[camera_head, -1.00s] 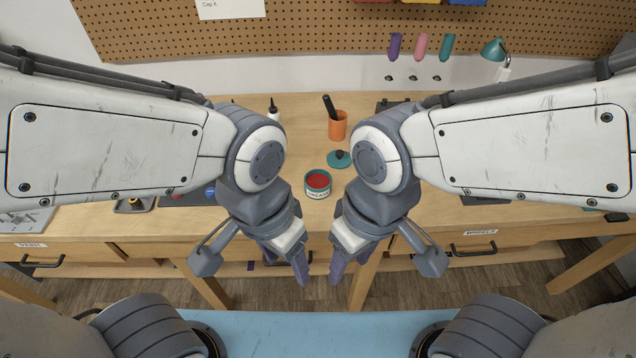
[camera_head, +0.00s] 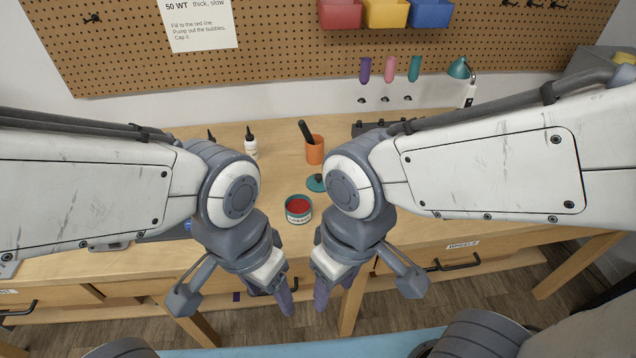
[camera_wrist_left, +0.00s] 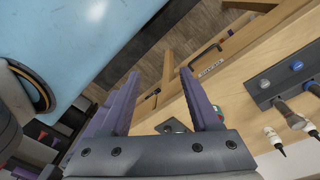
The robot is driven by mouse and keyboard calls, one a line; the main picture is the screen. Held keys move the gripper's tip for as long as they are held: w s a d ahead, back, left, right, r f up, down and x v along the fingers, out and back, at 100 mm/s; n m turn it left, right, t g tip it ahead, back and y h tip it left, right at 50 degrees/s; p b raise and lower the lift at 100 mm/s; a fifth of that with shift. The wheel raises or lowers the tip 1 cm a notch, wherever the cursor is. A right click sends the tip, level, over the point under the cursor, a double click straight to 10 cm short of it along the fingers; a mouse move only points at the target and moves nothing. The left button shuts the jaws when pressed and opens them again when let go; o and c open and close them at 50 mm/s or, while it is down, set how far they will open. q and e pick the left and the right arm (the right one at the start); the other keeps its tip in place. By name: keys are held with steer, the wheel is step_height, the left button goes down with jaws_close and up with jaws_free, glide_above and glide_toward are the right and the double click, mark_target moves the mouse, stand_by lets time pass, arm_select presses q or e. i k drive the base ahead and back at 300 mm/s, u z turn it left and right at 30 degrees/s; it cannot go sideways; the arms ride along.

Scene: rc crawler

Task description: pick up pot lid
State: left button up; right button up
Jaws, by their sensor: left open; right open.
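The pot lid (camera_head: 316,184) is a small teal disc with a dark knob, lying on the wooden bench behind the pot. My right arm's wrist joint partly covers its right side. The pot (camera_head: 298,210) is a teal tin with red contents and a pale label, open at the top, in front of the lid and to its left. My left gripper (camera_head: 288,300) is open and empty, pointing down in front of the bench edge; its two purple fingers stand apart in the left wrist view (camera_wrist_left: 165,95). My right gripper (camera_head: 324,295) is open and empty beside it, also away from the lid.
An orange cup (camera_head: 315,151) with a dark handle in it stands behind the lid. A white bottle (camera_head: 251,145) stands to the left. Drawers with a black handle (camera_head: 457,261) line the bench front.

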mark_target(315, 183)
steer(key=z, duration=0.55)
steer(key=k, duration=0.65)
steer(key=z, duration=0.55)
steer(key=i, duration=0.7)
steer(key=u, duration=0.85)
steer(key=i, duration=0.8)
steer(key=u, duration=0.85)
